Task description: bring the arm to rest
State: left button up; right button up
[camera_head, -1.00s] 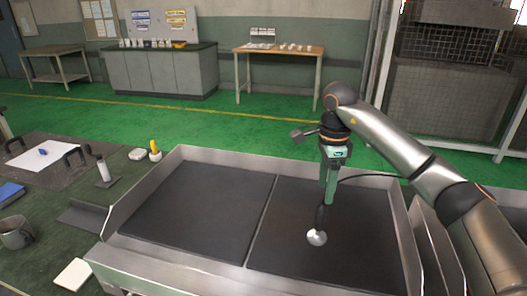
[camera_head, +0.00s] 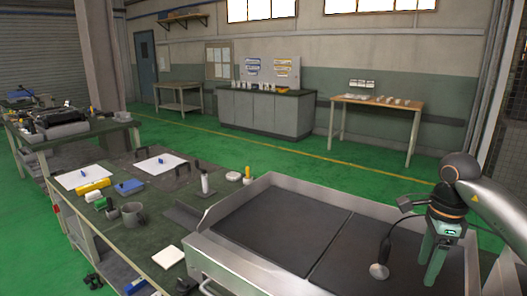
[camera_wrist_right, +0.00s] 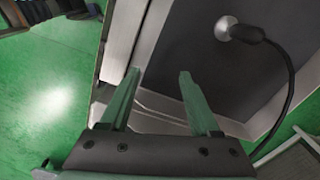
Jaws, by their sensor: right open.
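My right gripper (camera_head: 430,268) hangs fingers-down over the right side of the heating element, to the right of the probe. Its two green fingers are apart with nothing between them, as the right wrist view also shows (camera_wrist_right: 158,78). A probe with a round silver disc (camera_head: 378,271) and a black handle stands on the right dark plate (camera_head: 345,262), its cable curving away from the handle. In the right wrist view the disc (camera_wrist_right: 222,28) lies beyond the fingertips, clear of them. My left gripper is not in view.
The metal rim (camera_head: 228,262) of the heating element surrounds two dark plates. A green workbench (camera_head: 150,236) at left holds a mug (camera_head: 133,214), papers and small items. Green floor (camera_head: 310,160) lies open behind. A wooden table (camera_head: 378,102) stands farther back.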

jog(key=a+f+y+p, duration=0.1)
jog(key=a+f+y, duration=0.45)
jog(key=a, duration=0.85)
jog(key=s+a+r+m+t+y+p, duration=0.2)
jog(key=a+m+t+y, duration=0.1)
jog(key=a+m+y, duration=0.5)
jog(key=s+a+r+m+t+y+p, duration=0.15)
jog(key=a+m+t+y, duration=0.35)
jog(key=a, duration=0.6)
jog(key=s+d+f+m+t+h+p, duration=0.1)
jog(key=d+f+m+t+h, duration=0.35)
jog(key=m, duration=0.65)
jog(key=d+f+m+t+h+p, duration=0.1)
jog(key=d+f+m+t+h, duration=0.4)
jog(key=m, duration=0.7)
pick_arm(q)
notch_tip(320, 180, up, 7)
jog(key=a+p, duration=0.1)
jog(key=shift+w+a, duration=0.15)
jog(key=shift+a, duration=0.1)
pick_arm(e)
jog(key=s+d+f+m+g+h, duration=0.3)
jog(key=s+f+m+g+h, duration=0.4)
jog(key=s+f+m, duration=0.4)
jog(key=s+f+g, duration=0.1)
jog(key=s+f, duration=0.2)
jog(key=s, duration=0.2)
jog(key=shift+f+m, duration=0.2)
jog(key=shift+m, duration=0.1)
